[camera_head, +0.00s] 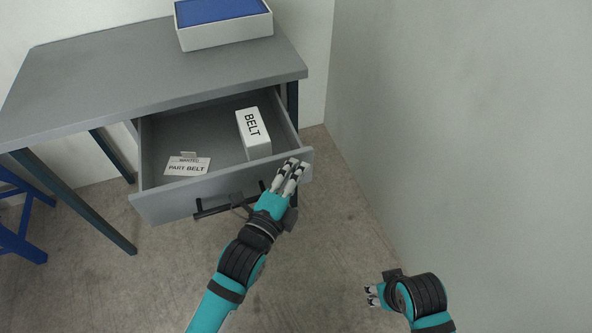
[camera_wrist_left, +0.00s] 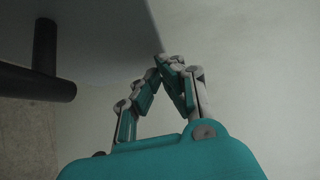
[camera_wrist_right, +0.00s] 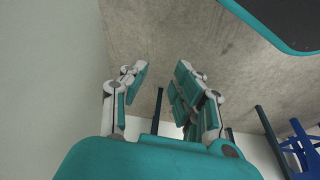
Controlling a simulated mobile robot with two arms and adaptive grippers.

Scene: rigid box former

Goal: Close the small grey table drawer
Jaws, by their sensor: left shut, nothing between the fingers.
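The grey drawer (camera_head: 165,203) of the grey table (camera_head: 150,72) is pulled out. Its front has a dark bar handle (camera_head: 210,209). My left gripper (camera_head: 292,166) is shut and empty at the right end of the drawer front. In the left wrist view its fingertips (camera_wrist_left: 170,60) meet close to a grey panel (camera_wrist_left: 110,35), with a dark handle post (camera_wrist_left: 45,45) to the left; I cannot tell whether they touch the panel. My right gripper (camera_head: 370,295) is open and empty at lower right, away from the drawer; its fingers are spread in the right wrist view (camera_wrist_right: 160,85).
Inside the drawer lie a white box marked BELT (camera_head: 253,133) and a paper label (camera_head: 187,166). A white box with a blue top (camera_head: 222,32) stands on the table. A blue stool (camera_head: 20,235) is at left, a wall (camera_head: 460,130) at right. The floor in front is clear.

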